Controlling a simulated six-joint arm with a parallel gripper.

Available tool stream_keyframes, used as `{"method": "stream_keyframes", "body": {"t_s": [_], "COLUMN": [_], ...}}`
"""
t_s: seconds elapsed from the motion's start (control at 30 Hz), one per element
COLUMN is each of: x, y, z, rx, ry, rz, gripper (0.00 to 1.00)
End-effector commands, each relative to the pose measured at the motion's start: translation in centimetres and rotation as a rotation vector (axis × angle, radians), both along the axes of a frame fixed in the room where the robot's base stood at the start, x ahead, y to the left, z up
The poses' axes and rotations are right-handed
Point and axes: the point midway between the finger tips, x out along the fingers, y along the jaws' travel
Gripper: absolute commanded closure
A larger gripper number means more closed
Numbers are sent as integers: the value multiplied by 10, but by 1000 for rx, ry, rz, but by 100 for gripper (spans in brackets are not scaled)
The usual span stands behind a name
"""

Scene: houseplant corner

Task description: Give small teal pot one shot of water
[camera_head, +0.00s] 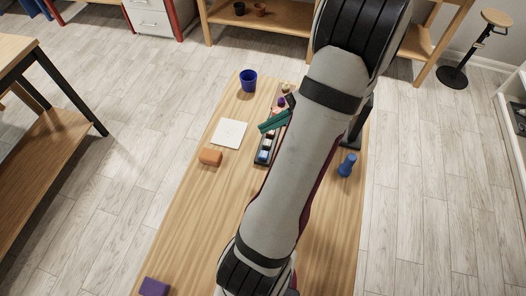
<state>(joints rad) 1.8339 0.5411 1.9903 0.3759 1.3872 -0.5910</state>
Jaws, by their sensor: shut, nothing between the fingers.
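My gripper (267,126) appears as a dark teal, narrow, two-bar shape that sticks out to the left from behind my arm. Its bars look close together, with nothing seen between them. It is over or beside a dark, narrow tray; its height above that tray is unclear. I cannot make out a small teal pot; my arm covers much of the table's middle. A deep blue pot (248,84) stands upright at the far left of the table, apart from my gripper. A blue, narrow-waisted object (347,165) stands right of my arm. I see no clear water source.
The dark tray (258,161) holds several small coloured items. A white square (229,133), an orange-brown block (210,157) and a purple block (154,287) lie on the wooden table (205,215). A black stand part shows right of my arm. The table's front left is mostly clear.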

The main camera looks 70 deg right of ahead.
Motion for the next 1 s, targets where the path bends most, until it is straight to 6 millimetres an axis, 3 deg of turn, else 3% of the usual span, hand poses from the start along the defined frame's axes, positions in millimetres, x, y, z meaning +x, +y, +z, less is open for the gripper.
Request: {"method": "stream_keyframes", "body": {"t_s": [0.6,1.0], "x": [0,0], "y": [0,0], "z": [-76,-88], "rx": [2,0], "ry": [0,0], "rz": [2,2], "gripper": [100,100]}}
